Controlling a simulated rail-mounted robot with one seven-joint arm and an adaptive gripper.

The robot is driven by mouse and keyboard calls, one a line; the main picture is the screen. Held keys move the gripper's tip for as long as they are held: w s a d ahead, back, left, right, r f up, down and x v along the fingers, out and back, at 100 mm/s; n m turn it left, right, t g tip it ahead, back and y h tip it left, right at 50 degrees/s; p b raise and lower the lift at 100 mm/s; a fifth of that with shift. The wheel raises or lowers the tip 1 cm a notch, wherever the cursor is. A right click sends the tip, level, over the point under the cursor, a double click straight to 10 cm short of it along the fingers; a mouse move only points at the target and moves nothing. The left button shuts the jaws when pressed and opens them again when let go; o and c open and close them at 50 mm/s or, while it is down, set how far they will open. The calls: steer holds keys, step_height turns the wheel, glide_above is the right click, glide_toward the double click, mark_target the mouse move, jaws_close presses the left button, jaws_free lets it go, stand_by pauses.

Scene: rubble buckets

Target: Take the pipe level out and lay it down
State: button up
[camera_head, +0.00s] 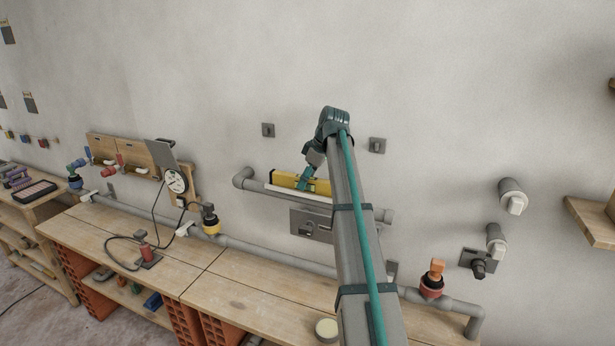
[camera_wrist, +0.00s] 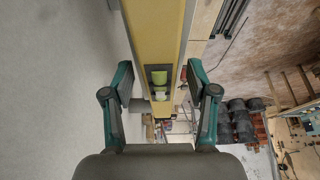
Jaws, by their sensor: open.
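The pipe level is a yellow bar (camera_head: 286,179) with a dark end. It lies along the top of a grey wall pipe (camera_head: 258,187), in what looks like a pale holder. In the wrist view the yellow level (camera_wrist: 158,45) runs between my fingers, with a green vial window near its middle. My gripper (camera_head: 309,184) is at the right part of the level in the head view. In the wrist view my gripper (camera_wrist: 159,82) is open, one finger on each side of the level, with gaps visible. My arm hides the right end of the level.
A wooden workbench (camera_head: 150,240) runs below the pipe, with bare stretches of top. A round tin (camera_head: 327,329) sits near the front.

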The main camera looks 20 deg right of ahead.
jaws_close()
steer(key=c, duration=0.7)
jaws_free()
steer(key=shift+c, duration=0.2)
jaws_close()
steer(key=shift+r, duration=0.35)
steer(key=shift+r+p, duration=0.35)
steer(key=shift+r+p, duration=0.5)
steer(key=shift+r, duration=0.4)
steer(key=shift+r, duration=0.55)
